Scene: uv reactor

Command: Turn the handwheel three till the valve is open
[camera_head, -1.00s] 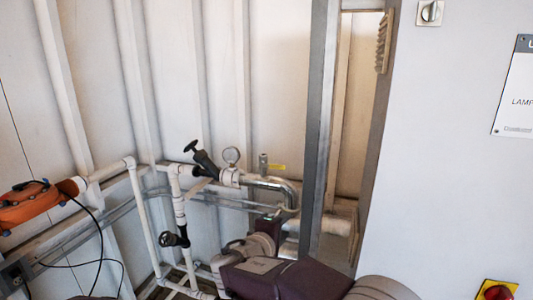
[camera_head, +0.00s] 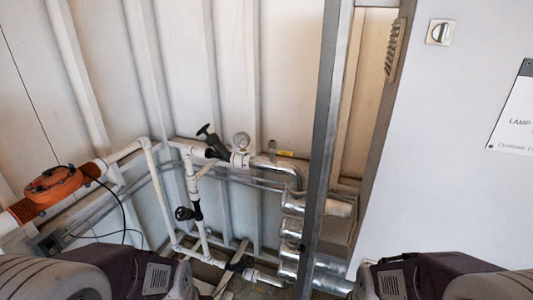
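Black valve handles show on the white pipework in the head view. An upper black handwheel (camera_head: 204,130) sits on a slanted black valve body (camera_head: 217,149). A lower black handwheel (camera_head: 184,213) faces out from a vertical white pipe. A third dark valve-like part (camera_head: 241,264) is low on the bottom pipe; its shape is hard to make out. No label shows which is handwheel three, and I cannot tell whether any valve is open. Only purple and grey links of my arms show at the bottom left and bottom right. Neither gripper's fingers are in view.
An orange device (camera_head: 54,186) with a black cable is on the left pipe. A large white panel (camera_head: 455,150) fills the right side.

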